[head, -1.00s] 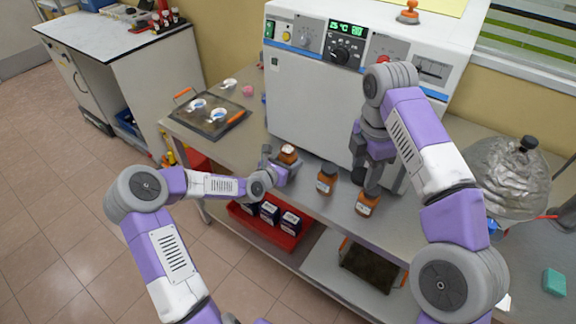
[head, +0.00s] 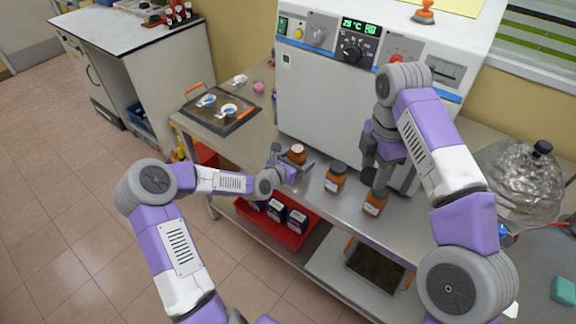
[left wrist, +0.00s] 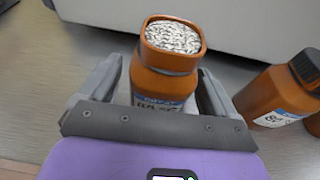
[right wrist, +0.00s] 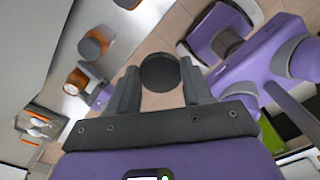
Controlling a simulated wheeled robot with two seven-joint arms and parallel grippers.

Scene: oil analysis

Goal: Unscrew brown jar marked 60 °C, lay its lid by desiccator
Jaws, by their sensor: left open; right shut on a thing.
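An open brown jar (head: 297,155) stands on the steel table, full of pale grainy stuff. In the left wrist view the jar (left wrist: 166,75) stands upright between my left gripper's (left wrist: 162,95) spread fingers; its label is hard to read. My left gripper (head: 288,172) also shows in the head view, around the jar. My right gripper (right wrist: 158,85) is shut on a round dark lid (right wrist: 160,73). In the head view my right gripper (head: 376,178) is above the right-hand jar. A clear dome with a black knob, seemingly the desiccator (head: 518,188), stands at the right.
Two other brown jars, a middle one (head: 335,180) and a right one (head: 374,204), stand along the table's front edge. The white oven (head: 335,105) rises behind. A dark tray (head: 222,112) with small dishes lies at the left. Bare table shows between tray and jars.

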